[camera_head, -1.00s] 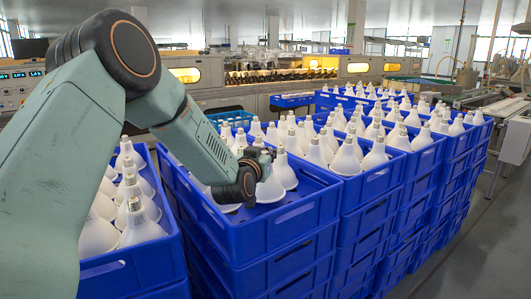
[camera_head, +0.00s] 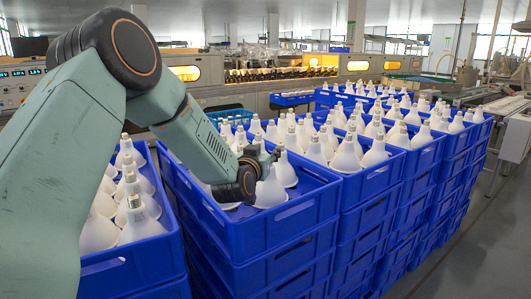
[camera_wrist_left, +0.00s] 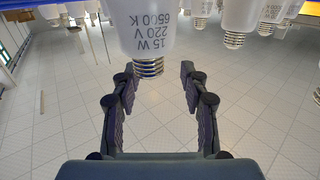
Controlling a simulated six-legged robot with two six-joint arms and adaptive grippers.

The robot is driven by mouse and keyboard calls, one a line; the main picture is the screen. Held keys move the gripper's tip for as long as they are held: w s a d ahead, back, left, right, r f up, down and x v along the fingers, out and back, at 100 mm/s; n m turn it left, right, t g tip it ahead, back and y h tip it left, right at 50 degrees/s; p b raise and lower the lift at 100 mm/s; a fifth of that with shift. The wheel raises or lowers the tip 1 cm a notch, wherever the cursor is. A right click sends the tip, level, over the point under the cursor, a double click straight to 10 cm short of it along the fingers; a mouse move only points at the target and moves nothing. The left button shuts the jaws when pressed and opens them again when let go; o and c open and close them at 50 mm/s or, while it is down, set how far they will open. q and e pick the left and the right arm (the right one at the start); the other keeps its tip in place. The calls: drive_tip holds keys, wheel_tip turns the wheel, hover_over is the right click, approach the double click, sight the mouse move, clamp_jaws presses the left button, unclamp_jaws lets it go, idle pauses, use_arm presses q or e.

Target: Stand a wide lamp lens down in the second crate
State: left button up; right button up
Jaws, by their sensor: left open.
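My left gripper (camera_head: 262,172) is open at the near corner of the middle blue crate (camera_head: 285,222). A white wide lamp (camera_head: 271,190) stands lens down in this crate right beside the fingers, screw base up, partly hidden by them. In the left wrist view the open fingers (camera_wrist_left: 157,85) show apart, with a printed white lamp (camera_wrist_left: 160,28) ahead; its metal screw base lines up between the fingertips. I cannot tell if either finger touches it. Another wide lamp (camera_head: 285,172) stands just behind. My right gripper is not in view.
A blue crate of lamps (camera_head: 128,272) is at the left, below my arm. More stacked crates with standing lamps (camera_head: 345,160) adjoin on the right. Bare crate floor shows around the near corner. An aisle (camera_head: 470,240) runs along the far right.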

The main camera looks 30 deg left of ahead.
use_arm(q)
drive_tip(key=shift+r, duration=0.7)
drive_tip(key=p+v, duration=0.2)
drive_tip(key=v, duration=0.5)
drive_tip(key=shift+s, duration=0.25)
drive_tip(key=shift+f, duration=0.1)
